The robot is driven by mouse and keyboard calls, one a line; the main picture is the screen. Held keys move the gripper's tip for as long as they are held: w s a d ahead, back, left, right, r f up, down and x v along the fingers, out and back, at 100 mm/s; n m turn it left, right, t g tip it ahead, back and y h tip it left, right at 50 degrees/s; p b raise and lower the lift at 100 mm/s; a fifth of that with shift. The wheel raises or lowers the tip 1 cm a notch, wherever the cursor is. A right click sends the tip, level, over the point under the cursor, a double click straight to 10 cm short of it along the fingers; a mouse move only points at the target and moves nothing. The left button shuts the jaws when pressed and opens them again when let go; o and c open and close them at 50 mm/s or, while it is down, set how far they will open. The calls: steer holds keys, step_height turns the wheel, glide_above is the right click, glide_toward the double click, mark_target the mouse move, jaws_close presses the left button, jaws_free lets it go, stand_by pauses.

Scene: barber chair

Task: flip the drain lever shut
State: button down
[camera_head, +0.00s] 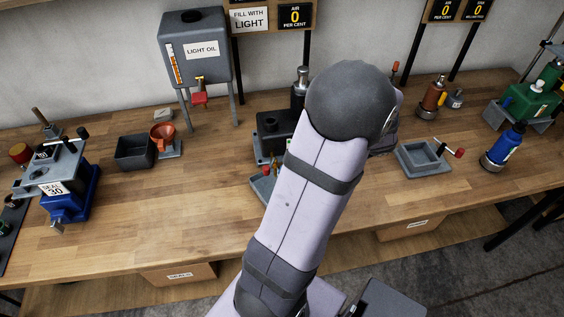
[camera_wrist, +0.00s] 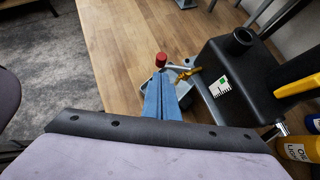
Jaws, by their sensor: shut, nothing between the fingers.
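The drain lever shows in the wrist view as a pale rod with a red knob (camera_wrist: 160,58). The rod runs right from the knob to a brass fitting (camera_wrist: 188,73) beside a black reservoir (camera_wrist: 240,85). A small grey tray (camera_wrist: 184,93) lies beneath. My gripper (camera_wrist: 162,77) has blue fingers, shut and empty. Its tips appear just below the red knob in the picture; I cannot tell whether they touch it. In the head view my arm hides the gripper, while the red knob (camera_head: 266,170) and part of the reservoir (camera_head: 275,138) show left of the arm.
A similar tray (camera_head: 415,162) with a red-knobbed lever stands right of my arm. An orange funnel (camera_head: 163,133) and black bin (camera_head: 134,152) stand left. A light-oil tank (camera_head: 193,50) stands behind. Bottles (camera_wrist: 299,149) stand at lower right in the wrist view.

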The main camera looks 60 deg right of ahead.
mark_target(268, 168)
steer(key=shift+w+a+p, duration=0.15)
steer(key=shift+w+a, duration=0.05)
steer(key=shift+w, duration=0.35)
steer(key=shift+w+a+p, duration=0.15)
steer(key=shift+w, duration=0.35)
steer(key=shift+w+a+m+h, duration=0.25)
steer(key=shift+a+m+h, duration=0.05)
steer(key=shift+m+h, duration=0.35)
steer(key=shift+w+a, duration=0.85)
steer(key=shift+w, duration=0.3)
steer(key=shift+w+a, duration=0.2)
steer(key=shift+w, duration=1.7)
steer(key=shift+s+d, duration=0.1)
steer(key=shift+d, duration=0.05)
